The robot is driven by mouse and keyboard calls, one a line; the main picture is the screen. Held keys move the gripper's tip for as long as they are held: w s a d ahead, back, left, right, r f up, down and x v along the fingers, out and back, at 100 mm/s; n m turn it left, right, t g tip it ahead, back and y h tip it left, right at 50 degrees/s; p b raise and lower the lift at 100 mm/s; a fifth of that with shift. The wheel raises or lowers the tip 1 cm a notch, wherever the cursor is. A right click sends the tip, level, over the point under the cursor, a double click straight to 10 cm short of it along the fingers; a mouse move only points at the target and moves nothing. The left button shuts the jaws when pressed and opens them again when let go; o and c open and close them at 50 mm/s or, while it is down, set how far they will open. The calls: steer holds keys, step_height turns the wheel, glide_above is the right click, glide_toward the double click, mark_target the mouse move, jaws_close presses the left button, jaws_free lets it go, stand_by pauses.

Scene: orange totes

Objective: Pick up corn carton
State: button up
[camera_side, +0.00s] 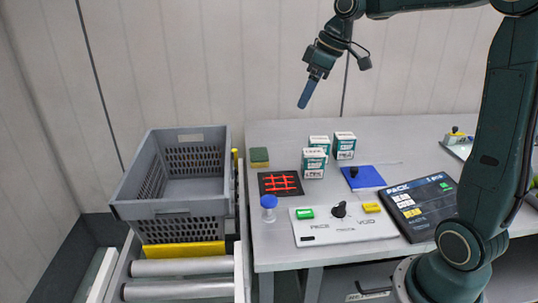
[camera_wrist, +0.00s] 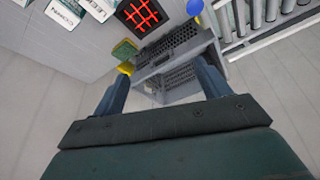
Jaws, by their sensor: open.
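Three white and green cartons stand upright close together on the table: one at the front (camera_side: 313,163), one behind it (camera_side: 319,143) and one at the right (camera_side: 344,146). Their lettering is too small in the side view to tell which is corn. In the wrist view, cartons show at the top left, and one (camera_wrist: 63,12) has lettering that may read corn. My gripper (camera_side: 306,102) is raised above the back of the table, above and apart from the cartons. Its two fingers (camera_wrist: 161,68) are spread in the wrist view, with nothing held between them.
An empty grey crate (camera_side: 185,209) stands left of the table, by rollers (camera_side: 180,267). Around the cartons are a black tray with a red grid (camera_side: 281,183), a sponge (camera_side: 259,158), a blue-lidded jar (camera_side: 268,208), a blue pad (camera_side: 365,178) and a switch panel (camera_side: 330,230).

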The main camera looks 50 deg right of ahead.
steer(key=w+d+f+n, duration=0.1)
steer(key=w+d+f, duration=0.2)
steer(key=d, duration=0.4)
steer(key=w+d+f+n, duration=0.1)
steer(key=w+d+f, duration=0.15)
steer(key=d, duration=0.35)
steer(key=n+y, duration=0.2)
glide_toward(320, 139)
steer(key=r, duration=0.1)
steer(key=shift+w+d+r+g, duration=0.1)
steer(key=shift+d+r+g, duration=0.1)
steer(key=shift+d+g, duration=0.1)
steer(key=shift+f, duration=0.1)
steer(key=shift+x, duration=4.2)
steer(key=shift+f+h, duration=0.1)
steer(key=shift+h, duration=0.2)
steer(key=shift+x, duration=2.45)
steer(key=shift+c, duration=0.3)
